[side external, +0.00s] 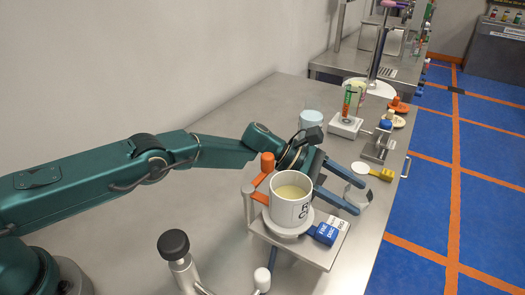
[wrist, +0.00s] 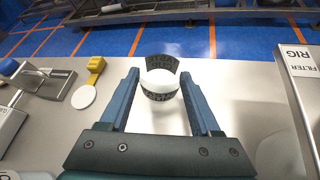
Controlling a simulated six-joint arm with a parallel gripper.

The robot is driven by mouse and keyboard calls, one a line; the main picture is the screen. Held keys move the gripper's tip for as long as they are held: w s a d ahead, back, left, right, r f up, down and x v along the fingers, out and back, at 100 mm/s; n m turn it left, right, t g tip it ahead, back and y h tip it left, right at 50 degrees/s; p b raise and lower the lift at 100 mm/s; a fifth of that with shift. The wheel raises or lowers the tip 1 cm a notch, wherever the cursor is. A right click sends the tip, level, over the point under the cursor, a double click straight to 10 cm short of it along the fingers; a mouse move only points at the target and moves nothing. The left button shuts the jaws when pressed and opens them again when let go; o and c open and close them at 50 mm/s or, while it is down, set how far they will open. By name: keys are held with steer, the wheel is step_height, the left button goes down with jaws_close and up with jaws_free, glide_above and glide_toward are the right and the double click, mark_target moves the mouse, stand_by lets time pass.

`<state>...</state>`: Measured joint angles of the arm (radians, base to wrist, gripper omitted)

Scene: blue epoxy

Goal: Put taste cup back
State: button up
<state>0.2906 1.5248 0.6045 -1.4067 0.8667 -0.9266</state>
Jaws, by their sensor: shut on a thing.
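My gripper (side external: 358,190) reaches over the bench to the right of the big white vessel, its blue fingers shut on a small pale cup (side external: 357,197), which I take to be the taste cup. In the wrist view the cup (wrist: 162,84) sits between the fingertips (wrist: 160,76), whitish with dark bands above and below. It is close to the steel bench; whether it touches cannot be told. A flat white disc (side external: 360,168) lies on the bench beyond the gripper, and it also shows at left in the wrist view (wrist: 83,97).
The white vessel (side external: 291,208) with pale contents stands on a small rig (side external: 325,255) near the gripper. A yellow piece (side external: 382,174) lies beside the disc. A metal stand (side external: 378,147) and a white device (side external: 345,127) are farther back. The bench edge drops to the blue floor (side external: 425,205).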

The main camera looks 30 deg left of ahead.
steer(key=shift+f, duration=0.2)
steer(key=o, duration=1.5)
steer(key=shift+c, duration=0.2)
